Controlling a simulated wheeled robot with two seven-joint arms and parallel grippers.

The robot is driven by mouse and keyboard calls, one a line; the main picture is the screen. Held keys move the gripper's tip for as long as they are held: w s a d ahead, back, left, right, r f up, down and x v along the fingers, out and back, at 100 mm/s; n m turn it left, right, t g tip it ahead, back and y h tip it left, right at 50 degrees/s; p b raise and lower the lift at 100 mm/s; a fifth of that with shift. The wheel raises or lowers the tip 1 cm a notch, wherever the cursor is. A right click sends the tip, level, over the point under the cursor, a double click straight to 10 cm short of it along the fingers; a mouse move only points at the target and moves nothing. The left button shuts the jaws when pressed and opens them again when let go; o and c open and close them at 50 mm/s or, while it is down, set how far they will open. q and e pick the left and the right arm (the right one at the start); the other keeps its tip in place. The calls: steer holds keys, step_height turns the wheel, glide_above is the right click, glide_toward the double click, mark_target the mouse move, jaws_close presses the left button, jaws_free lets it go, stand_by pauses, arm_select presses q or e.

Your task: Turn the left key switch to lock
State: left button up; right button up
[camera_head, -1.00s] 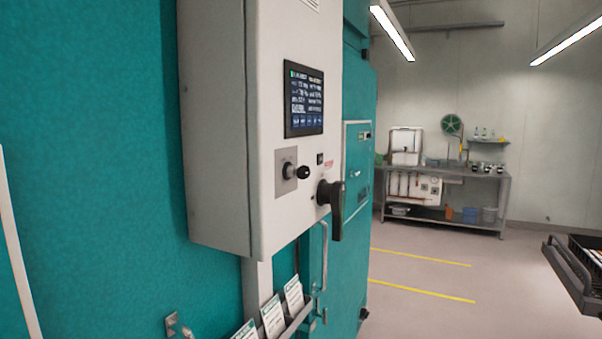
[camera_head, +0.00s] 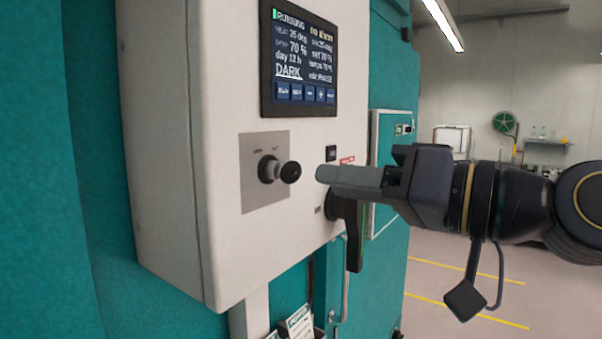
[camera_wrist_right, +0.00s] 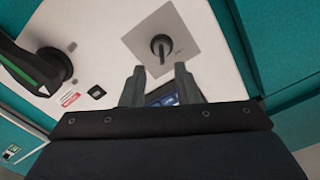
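The key switch (camera_head: 279,170) is a black knob on a square grey plate (camera_head: 252,196) on the front of the white control box. It also shows in the right wrist view as a dark key (camera_wrist_right: 161,47), upright in that picture. Small labels above it are too blurred to read surely. My right gripper (camera_head: 326,174) comes in from the right, its fingertips a short gap from the knob. In the right wrist view the fingers of this gripper (camera_wrist_right: 159,68) are apart and empty, with the key just beyond the gap. My left gripper is not in view.
A lit screen (camera_head: 302,62) sits above the switch. A black lever handle (camera_head: 354,236) hangs just below my right gripper. A small black button (camera_head: 331,153) is close above the fingers. Teal chamber walls (camera_head: 60,250) flank the box. Open floor lies to the right.

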mark_target(301, 175)
steer(key=shift+w+a+r, duration=0.2)
steer(key=shift+a, duration=0.2)
steer(key=p+x, duration=0.1)
steer(key=x, duration=0.5)
steer(key=shift+w+a+f+p, duration=0.1)
steer(key=shift+w+a+p, duration=0.15)
steer(key=shift+a+p, duration=0.1)
steer(key=shift+d, duration=0.1)
steer(key=shift+c, duration=0.5)
jaws_close()
